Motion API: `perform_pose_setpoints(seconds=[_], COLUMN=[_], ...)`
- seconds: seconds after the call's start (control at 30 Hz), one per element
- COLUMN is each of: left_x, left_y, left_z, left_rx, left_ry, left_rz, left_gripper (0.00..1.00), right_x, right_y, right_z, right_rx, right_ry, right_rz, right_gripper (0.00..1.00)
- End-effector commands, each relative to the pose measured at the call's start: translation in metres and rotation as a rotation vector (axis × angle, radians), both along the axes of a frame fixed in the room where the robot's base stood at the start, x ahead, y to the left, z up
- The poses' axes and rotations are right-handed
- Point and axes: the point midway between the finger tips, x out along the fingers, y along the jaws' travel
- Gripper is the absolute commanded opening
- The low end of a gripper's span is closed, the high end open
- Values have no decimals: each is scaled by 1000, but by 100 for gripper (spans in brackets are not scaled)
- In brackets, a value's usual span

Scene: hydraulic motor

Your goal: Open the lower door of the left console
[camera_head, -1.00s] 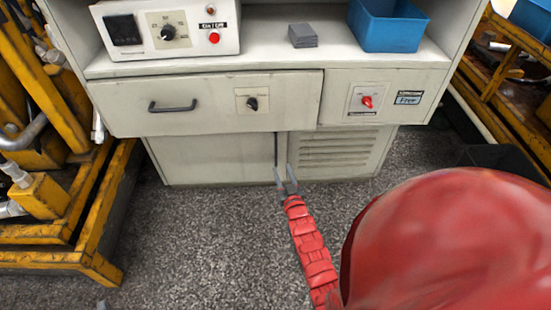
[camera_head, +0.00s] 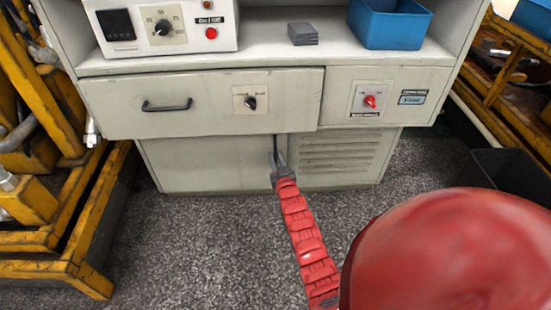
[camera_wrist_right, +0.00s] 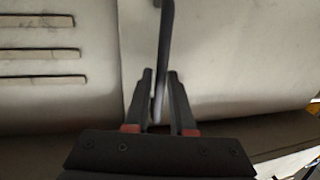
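The console (camera_head: 388,86) stands ahead with its plain lower door (camera_head: 205,165) shut, flush beside a slatted panel (camera_head: 335,155). A dark vertical handle (camera_head: 275,145) sits near the door's right edge; in the right wrist view the handle (camera_wrist_right: 166,40) runs down between my fingers. My right gripper (camera_head: 279,162) is at the handle's lower part. In the right wrist view its fingers (camera_wrist_right: 160,75) are apart, one on each side of the handle, with a gap visible on the right. Whether the left finger touches it I cannot tell. My left gripper is not in view.
A closed drawer (camera_head: 205,105) with a horizontal handle overhangs the lower door. Yellow metal frames (camera_head: 60,255) stand at the left, others (camera_head: 515,75) at the right. A dark bin (camera_head: 512,175) is at the right. Speckled floor in front of the door is clear.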

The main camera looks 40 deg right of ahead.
Motion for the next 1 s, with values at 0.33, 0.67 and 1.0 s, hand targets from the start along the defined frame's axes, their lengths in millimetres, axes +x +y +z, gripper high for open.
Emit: perform_pose_setpoints(seconds=[0.33, 0.67, 1.0], left_x=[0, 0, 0], left_y=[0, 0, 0], left_z=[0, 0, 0], left_rx=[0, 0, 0], left_ry=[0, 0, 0], left_rz=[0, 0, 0], left_gripper=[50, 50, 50], right_x=[0, 0, 0], right_y=[0, 0, 0], right_z=[0, 0, 0], right_rx=[0, 0, 0], right_ry=[0, 0, 0], right_rz=[0, 0, 0], right_gripper=[0, 0, 0])
